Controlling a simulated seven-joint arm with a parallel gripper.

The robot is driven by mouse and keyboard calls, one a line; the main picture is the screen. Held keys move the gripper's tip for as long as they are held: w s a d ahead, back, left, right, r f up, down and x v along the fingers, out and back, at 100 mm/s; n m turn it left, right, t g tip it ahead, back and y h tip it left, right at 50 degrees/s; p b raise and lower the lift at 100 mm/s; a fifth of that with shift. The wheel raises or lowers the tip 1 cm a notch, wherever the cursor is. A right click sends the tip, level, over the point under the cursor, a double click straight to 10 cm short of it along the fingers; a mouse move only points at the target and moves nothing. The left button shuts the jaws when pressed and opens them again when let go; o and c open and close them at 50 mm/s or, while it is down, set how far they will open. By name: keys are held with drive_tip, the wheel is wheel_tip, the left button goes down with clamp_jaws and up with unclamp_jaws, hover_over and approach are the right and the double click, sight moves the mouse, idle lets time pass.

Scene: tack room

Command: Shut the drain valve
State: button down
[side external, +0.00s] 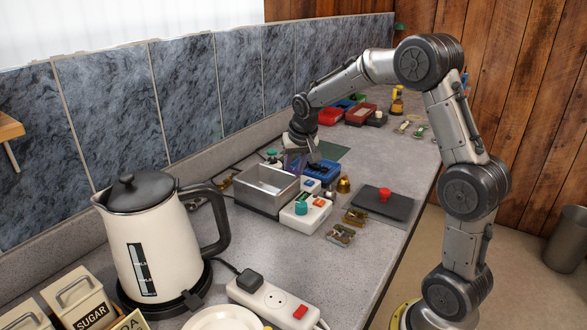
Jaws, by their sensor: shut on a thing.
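My gripper (303,163) points down just behind the metal bin (266,187), beside the blue tray (322,171). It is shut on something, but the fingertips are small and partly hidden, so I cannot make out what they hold. I cannot pick out the drain valve for certain. A small green-topped part (271,155) stands left of my gripper, behind the bin. A teal knob (301,208) sits on a white box (307,213) in front of the bin.
A large kettle (150,235) stands front left, with a power strip (272,302) in front. A dark plate with a red button (383,196) lies on the right. Red trays (360,112) and an amber bottle (397,101) stand at the back. The tiled wall bounds the left.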

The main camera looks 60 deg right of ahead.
drive_tip(key=n+y, duration=0.1)
drive_tip(key=n, duration=0.2)
drive_tip(key=n+y, duration=0.1)
drive_tip(key=n, duration=0.3)
drive_tip(key=shift+d+t+y, duration=0.2)
drive_tip(key=shift+t+y, duration=0.2)
drive_tip(key=n+y, duration=0.1)
drive_tip(key=n, duration=0.3)
drive_tip(key=shift+d, duration=0.1)
drive_tip(key=shift+n+g+y, duration=0.5)
drive_tip(key=shift+n+y, duration=0.3)
drive_tip(key=shift+n, duration=1)
drive_tip(key=c, duration=0.9)
unclamp_jaws()
drive_tip(key=shift+o, duration=0.2)
drive_tip(key=shift+r, duration=0.15)
drive_tip(key=v, duration=1.3)
drive_tip(key=shift+d+r, duration=0.2)
drive_tip(key=shift+r, duration=0.05)
